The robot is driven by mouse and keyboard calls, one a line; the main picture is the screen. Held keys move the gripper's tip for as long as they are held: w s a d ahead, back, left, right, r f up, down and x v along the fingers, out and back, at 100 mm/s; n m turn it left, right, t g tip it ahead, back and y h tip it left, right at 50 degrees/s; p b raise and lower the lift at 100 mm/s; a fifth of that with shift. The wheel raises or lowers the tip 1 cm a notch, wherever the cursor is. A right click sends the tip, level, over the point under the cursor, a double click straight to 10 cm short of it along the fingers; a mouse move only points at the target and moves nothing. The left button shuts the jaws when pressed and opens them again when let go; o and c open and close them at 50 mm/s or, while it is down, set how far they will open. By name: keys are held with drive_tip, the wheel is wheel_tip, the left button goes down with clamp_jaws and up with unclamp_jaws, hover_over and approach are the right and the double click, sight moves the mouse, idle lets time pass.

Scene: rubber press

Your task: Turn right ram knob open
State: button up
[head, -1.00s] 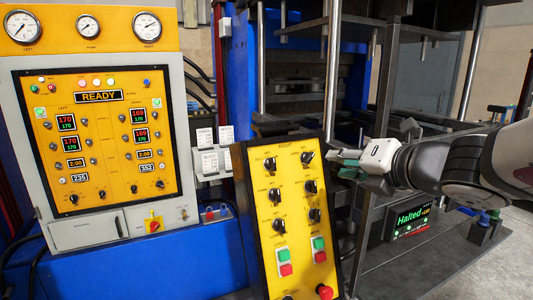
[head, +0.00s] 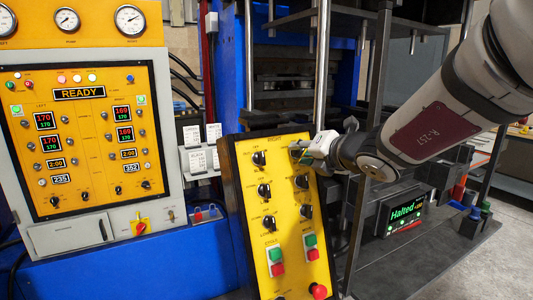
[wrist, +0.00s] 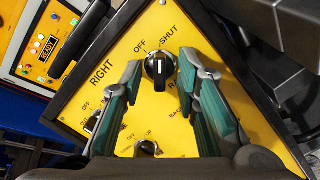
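The right panel (head: 275,210) is a tilted yellow board with a black frame, bearing the word RIGHT, black knobs and push buttons. In the wrist view a black knob (wrist: 159,68) with a white pointer line sits by the labels OFF and SHUT; a third label starting with R is partly hidden by a finger. My gripper (wrist: 160,62) is open, with green-padded fingers on either side of this knob and gaps showing on both sides. In the head view my gripper (head: 314,150) is at the panel's upper right corner and mostly covers the knob there.
More black knobs (head: 264,190) and green and red buttons (head: 277,261) lie on the same panel. A READY control cabinet (head: 85,130) stands at left. A Halted display (head: 404,215) and dark press posts stand right of the panel.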

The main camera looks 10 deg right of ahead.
drive_tip(key=shift+w, duration=0.25)
clamp_jaws()
